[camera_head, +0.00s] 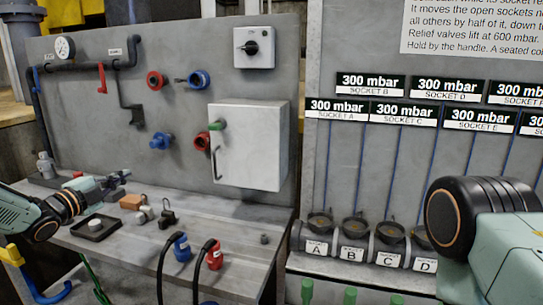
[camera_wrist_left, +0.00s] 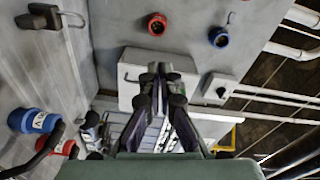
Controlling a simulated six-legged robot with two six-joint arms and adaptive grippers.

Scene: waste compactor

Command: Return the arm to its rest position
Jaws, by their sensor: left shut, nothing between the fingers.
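My left arm comes in from the left edge in the head view. Its gripper (camera_head: 118,179) is shut and empty, held above the left part of the grey workbench and pointing right. In the left wrist view the gripper (camera_wrist_left: 157,70) shows its fingertips together, with nothing between them and the white cabinet behind. Part of my right arm fills the lower right of the head view; its gripper is out of the picture.
A white cabinet (camera_head: 248,147) hangs on the grey panel (camera_head: 185,100). A black tray (camera_head: 95,229), a padlock (camera_head: 168,217), and blue (camera_head: 181,247) and red (camera_head: 214,255) hose couplings are on the bench. Labelled sockets (camera_head: 352,251) stand right. The bench's right part is mostly clear.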

